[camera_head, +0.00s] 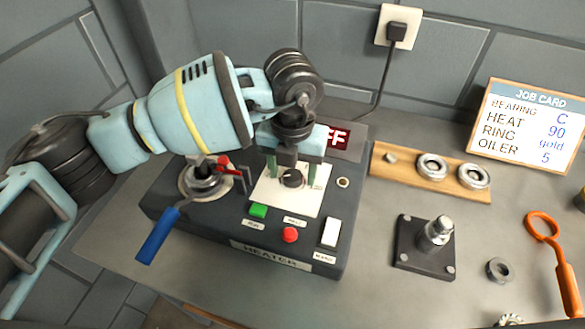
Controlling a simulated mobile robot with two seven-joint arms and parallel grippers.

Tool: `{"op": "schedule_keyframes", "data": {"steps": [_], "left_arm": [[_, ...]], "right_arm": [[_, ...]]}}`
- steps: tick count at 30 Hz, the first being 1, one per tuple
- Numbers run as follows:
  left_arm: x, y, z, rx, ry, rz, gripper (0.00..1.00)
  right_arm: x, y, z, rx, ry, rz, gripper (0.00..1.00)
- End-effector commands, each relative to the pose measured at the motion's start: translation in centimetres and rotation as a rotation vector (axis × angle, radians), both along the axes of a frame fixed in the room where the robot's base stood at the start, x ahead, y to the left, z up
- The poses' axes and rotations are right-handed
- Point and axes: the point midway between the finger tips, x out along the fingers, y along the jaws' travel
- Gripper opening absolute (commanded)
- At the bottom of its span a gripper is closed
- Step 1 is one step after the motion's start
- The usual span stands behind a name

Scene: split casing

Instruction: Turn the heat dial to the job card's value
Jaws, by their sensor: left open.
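The job card (530,125) leans at the back right and reads bearing C, heat 90, ring gold, oiler 5. The dark heater box (200,235) stands on the bench with a "HEATER" label on its front. Its heat dial (292,179) is a black knob on a white plate (300,204); the dial's scale is too small or covered to read. My left gripper (292,172) points down over the dial, its two greenish fingers apart on either side of the knob. I cannot tell whether they touch it. A display (337,139) behind it is partly hidden and shows "FF". My right gripper is not in view.
The heater carries a green button (258,210), a red button (290,235), a white switch (331,232) and a blue-handled lever (158,236). A wooden rack (400,172) holds bearings. A black post base (425,262) and an orange tool (567,290) lie to the right.

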Motion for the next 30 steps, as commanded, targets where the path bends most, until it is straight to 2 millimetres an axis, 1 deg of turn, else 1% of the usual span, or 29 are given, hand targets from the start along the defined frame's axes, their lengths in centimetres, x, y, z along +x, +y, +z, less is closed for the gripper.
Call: {"op": "schedule_keyframes", "data": {"steps": [3, 9, 11, 18, 20, 26, 30], "left_arm": [[0.0, 0.0, -0.33, -0.001, 0.0, 0.0, 0.56], [0.0, 0.0, -0.34, -0.001, 0.0, 0.0, 0.56], [-0.01, 0.0, -0.34, -0.001, 0.0, 0.0, 0.49], [-0.01, 0.0, -0.32, -0.001, 0.0, 0.0, 0.18], [-0.01, 0.0, -0.31, -0.001, 0.0, 0.0, 0.11], [-0.01, 0.0, -0.29, 0.0, 0.0, -0.014, 0.11], [0.01, 0.01, -0.26, 0.0, 0.0, -0.055, 0.11]], "right_arm": [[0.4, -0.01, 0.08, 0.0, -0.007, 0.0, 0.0], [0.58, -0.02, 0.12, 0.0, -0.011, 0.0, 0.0], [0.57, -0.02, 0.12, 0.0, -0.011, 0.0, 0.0], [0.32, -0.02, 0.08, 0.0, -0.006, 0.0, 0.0], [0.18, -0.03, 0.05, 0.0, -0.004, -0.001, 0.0], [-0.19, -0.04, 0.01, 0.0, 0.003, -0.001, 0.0], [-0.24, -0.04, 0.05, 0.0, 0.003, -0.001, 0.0]]}}
